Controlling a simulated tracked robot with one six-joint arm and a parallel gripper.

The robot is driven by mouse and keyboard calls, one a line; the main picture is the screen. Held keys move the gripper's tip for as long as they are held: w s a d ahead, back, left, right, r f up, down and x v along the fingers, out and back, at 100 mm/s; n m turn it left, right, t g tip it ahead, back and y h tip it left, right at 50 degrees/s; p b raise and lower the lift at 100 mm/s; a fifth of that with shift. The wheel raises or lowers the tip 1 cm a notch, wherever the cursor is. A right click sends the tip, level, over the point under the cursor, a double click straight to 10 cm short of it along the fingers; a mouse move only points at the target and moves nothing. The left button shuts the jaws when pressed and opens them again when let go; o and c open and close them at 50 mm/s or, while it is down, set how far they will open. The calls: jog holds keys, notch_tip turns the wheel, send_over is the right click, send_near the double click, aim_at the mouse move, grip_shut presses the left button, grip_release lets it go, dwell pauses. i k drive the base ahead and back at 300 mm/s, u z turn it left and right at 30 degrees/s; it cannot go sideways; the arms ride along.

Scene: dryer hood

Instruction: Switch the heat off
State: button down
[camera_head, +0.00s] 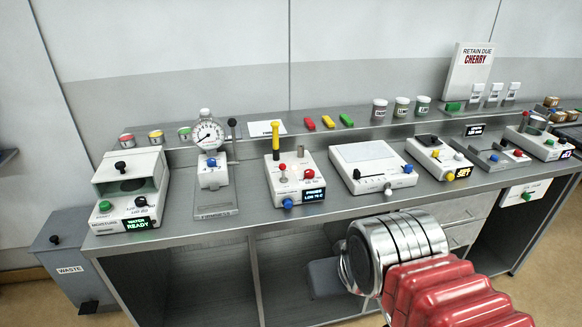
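My gripper (325,279) shows only as a dark grey block past the silver wrist, in front of the bench and below its top. Its fingers cannot be made out, and it touches no control. No label reading "heat" is legible, so I cannot tell which control is the heat switch. The white device (283,188) in the middle has a yellow-handled lever, red and blue knobs and a lit display. The left device (130,190) has green and black knobs and a display ending in "READY". Farther right is a device (438,160) with a yellow-lettered display.
The grey bench (240,222) carries a dial gauge (208,134), a flat white device (372,168) and more small devices at right. Jars and coloured blocks stand on the back shelf. A waste bin (70,262) stands at left. A "CHERRY" sign (470,75) stands behind.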

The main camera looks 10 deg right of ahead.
aim_at(283, 166)
jog(key=i, duration=0.95)
